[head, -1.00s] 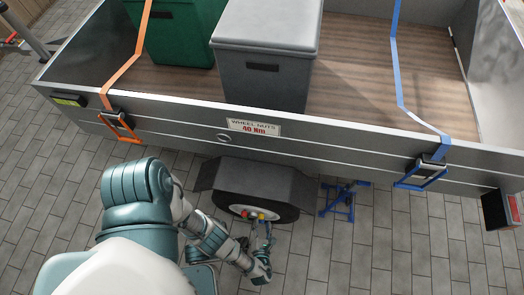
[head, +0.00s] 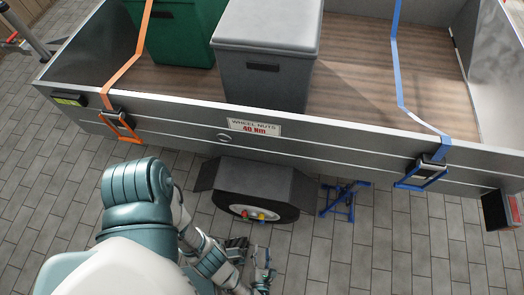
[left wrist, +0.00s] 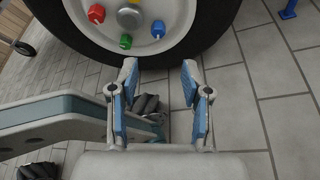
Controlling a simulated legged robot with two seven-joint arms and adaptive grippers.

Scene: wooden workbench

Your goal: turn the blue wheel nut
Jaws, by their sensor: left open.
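The blue wheel nut (left wrist: 158,29) sits on the pale rim of the trailer wheel, to the right of the silver hub cap (left wrist: 130,18) in the left wrist view. A red nut (left wrist: 96,13) and a green nut (left wrist: 125,41) sit on the same rim. My left gripper (left wrist: 160,67) is open and empty, its two fingers apart and pointing at the wheel, below the nuts in that view. In the head view my left gripper (head: 262,257) is in front of the wheel, apart from it. The blue nut is too small to make out there. My right gripper is not in view.
The black tyre (head: 284,212) stands under a dark mudguard (head: 262,182) on the trailer's side wall (head: 330,150). A blue stand (head: 344,201) is on the paving to the right of the wheel. The paving (head: 400,250) in front is clear.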

